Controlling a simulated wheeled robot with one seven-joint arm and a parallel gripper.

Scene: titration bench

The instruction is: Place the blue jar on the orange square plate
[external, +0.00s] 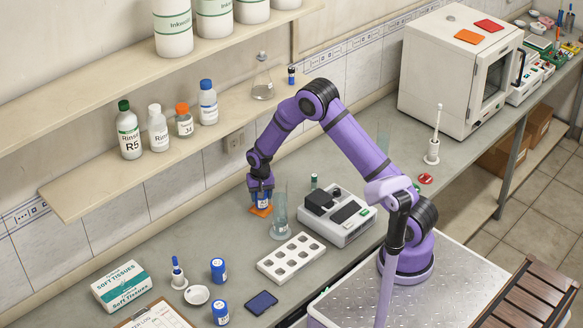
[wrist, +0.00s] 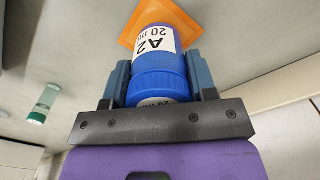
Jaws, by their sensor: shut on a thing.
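My gripper (external: 261,186) is shut on a blue jar (external: 262,198) at the back of the bench. In the wrist view the blue jar (wrist: 160,72) has a white label reading "A2 20 ml" and sits between the two fingers of my gripper (wrist: 160,82). The orange square plate (external: 261,210) lies on the bench directly under the jar. The plate also shows in the wrist view (wrist: 188,25) beyond the jar's far end. The jar covers part of the plate. I cannot tell whether the jar touches it.
A clear glass cylinder (external: 280,215) stands close to the plate's right. A white instrument (external: 345,220) and a white rack (external: 291,257) are nearby. Two other blue jars (external: 218,270) (external: 221,313) stand at the front left. A shelf with bottles (external: 155,172) is above left.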

